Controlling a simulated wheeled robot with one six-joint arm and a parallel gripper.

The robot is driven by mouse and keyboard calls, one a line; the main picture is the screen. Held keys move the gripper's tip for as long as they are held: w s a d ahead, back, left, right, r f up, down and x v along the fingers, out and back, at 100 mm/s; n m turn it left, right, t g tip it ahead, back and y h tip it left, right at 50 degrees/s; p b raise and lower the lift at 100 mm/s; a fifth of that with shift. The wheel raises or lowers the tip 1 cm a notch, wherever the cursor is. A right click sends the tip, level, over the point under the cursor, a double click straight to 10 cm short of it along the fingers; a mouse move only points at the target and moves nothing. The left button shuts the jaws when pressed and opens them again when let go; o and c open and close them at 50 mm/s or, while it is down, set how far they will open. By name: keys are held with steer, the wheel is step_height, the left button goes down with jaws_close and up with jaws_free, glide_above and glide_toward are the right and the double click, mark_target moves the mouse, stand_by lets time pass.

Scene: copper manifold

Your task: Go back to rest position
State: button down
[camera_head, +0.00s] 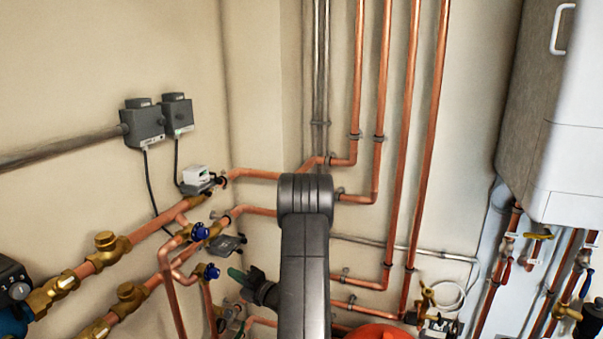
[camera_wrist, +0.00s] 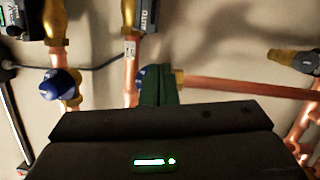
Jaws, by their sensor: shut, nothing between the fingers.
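My gripper (camera_head: 236,274) shows in the camera_head view at the lower middle, left of my dark arm, which rises through the centre of the picture. Its green fingertips point left, toward the copper pipes with blue valve knobs. In the camera_wrist view the green fingers (camera_wrist: 158,85) are together with nothing held. They overlap part of a blue knob in the picture; I cannot tell whether they touch it. A blue knob (camera_head: 212,271) is just left of the fingertips in the camera_head view, and another blue knob (camera_head: 200,232) is above it.
Copper pipes with brass valves (camera_head: 131,293) run along the left wall. Vertical copper pipes (camera_head: 407,140) stand behind my arm. A white boiler (camera_head: 575,150) hangs at right. A red rounded object (camera_head: 378,332) is at the bottom. The upper left wall is mostly bare.

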steer(key=v, duration=0.4)
steer(key=shift+s+r, duration=0.1)
steer(key=shift+s, duration=0.35)
steer(key=shift+a, duration=0.1)
